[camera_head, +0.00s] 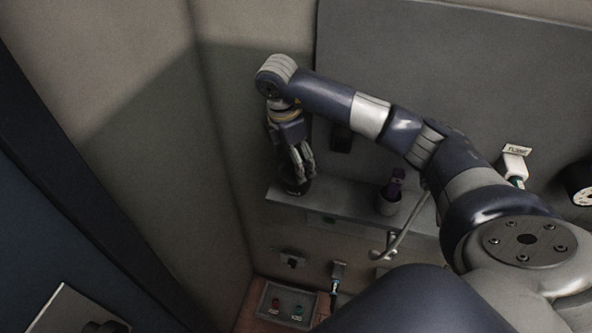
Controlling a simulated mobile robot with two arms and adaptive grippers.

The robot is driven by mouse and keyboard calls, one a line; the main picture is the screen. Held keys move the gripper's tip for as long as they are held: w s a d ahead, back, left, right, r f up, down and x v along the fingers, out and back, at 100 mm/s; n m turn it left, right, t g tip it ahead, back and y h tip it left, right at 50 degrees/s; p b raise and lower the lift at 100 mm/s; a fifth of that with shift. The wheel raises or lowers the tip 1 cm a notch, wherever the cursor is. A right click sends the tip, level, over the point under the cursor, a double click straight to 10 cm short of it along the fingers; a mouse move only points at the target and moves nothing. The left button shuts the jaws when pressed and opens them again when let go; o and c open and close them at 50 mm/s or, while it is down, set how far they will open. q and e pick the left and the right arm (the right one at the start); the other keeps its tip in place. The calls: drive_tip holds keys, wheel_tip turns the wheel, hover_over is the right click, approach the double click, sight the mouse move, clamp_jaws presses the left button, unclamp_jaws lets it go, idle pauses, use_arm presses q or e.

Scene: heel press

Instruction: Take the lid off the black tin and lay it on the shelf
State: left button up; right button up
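One arm comes in from the right and reaches across to the left end of a grey wall shelf (345,209). I take it as my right arm. Its gripper (297,178) points down, with its fingers low over a dark round thing (296,189) on the shelf. This is probably the black tin. The fingers hide most of it, so I cannot tell its lid from its body or whether the fingers touch it. The finger gap is too small and dark to judge. My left gripper is not in view.
A grey cup (388,206) holding a purple item (396,184) stands on the shelf, right of the gripper. A white labelled item (514,164) and a dial (583,196) are at right. A tray (284,304) with red and green pieces lies below. A wall closes the left side.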

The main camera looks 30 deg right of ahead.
drive_tip(key=f, duration=0.1)
drive_tip(key=f+p, duration=0.1)
drive_tip(key=f, duration=0.1)
drive_tip(key=shift+s+d, duration=0.15)
drive_tip(key=shift+d, duration=0.2)
drive_tip(key=shift+f, duration=0.25)
drive_tip(key=c, duration=0.6)
drive_tip(key=shift+c, duration=0.4)
drive_tip(key=shift+r+b, duration=0.35)
drive_tip(key=shift+r, duration=0.15)
drive_tip(key=shift+s+a+r+b, duration=0.1)
drive_tip(key=shift+s+r+b, duration=0.15)
drive_tip(key=shift+r+b, duration=0.3)
drive_tip(key=shift+s+r+b, duration=0.2)
drive_tip(key=shift+r+b, duration=0.2)
drive_tip(key=shift+r, duration=0.25)
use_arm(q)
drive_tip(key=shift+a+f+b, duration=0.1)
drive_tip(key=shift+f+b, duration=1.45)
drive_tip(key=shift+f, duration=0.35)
use_arm(e)
drive_tip(key=s+a+r, duration=0.2)
drive_tip(key=s+a, duration=0.1)
drive_tip(key=s, duration=1.1)
drive_tip(key=shift+s, duration=0.35)
drive_tip(key=shift+a+r, duration=0.1)
